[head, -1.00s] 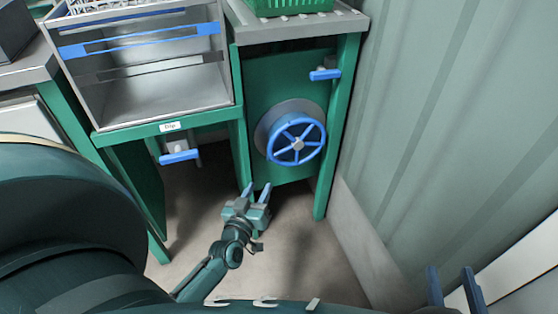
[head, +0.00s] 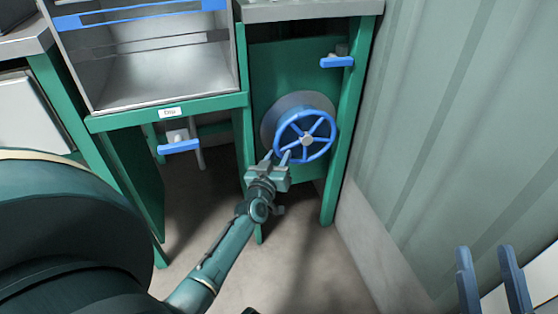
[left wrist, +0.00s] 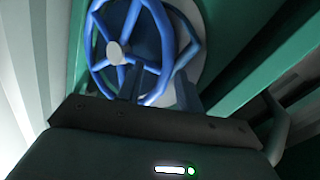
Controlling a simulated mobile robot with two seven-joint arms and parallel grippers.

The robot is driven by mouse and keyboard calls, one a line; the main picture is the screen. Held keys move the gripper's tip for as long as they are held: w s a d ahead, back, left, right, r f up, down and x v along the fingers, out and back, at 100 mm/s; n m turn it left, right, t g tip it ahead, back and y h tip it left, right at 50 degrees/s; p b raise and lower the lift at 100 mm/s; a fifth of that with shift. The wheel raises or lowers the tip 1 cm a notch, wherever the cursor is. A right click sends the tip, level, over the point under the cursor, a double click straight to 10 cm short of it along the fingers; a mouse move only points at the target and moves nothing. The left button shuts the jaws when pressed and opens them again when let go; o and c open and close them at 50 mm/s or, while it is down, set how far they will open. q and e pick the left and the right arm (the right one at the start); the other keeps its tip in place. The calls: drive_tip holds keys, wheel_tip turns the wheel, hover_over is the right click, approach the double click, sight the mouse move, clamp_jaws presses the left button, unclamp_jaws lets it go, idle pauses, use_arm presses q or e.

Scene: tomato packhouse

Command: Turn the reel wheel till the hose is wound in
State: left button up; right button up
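The blue spoked reel wheel (head: 305,136) with a pale hub sits on a round grey drum (head: 284,108) on the green panel. In the left wrist view the wheel (left wrist: 97,64) fills the upper middle. My left gripper (head: 277,156) is at the wheel's lower left rim, its two fingers apart. In the left wrist view the fingers (left wrist: 158,88) stand either side of a lower stretch of rim; I cannot tell if they touch it. My right gripper (head: 485,250) is open and empty at the lower right, far from the wheel. I cannot make out a hose.
A blue lever handle (head: 337,62) sticks out above the wheel, and another blue handle (head: 179,146) hangs under the labelled green shelf edge (head: 110,121). Green posts (head: 345,150) flank the wheel. A ribbed wall (head: 440,130) closes off the right. The floor in front is clear.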

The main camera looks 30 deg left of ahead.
use_arm(q)
drive_tip(key=shift+w+a, duration=0.1)
drive_tip(key=shift+w, duration=0.45)
clamp_jaws()
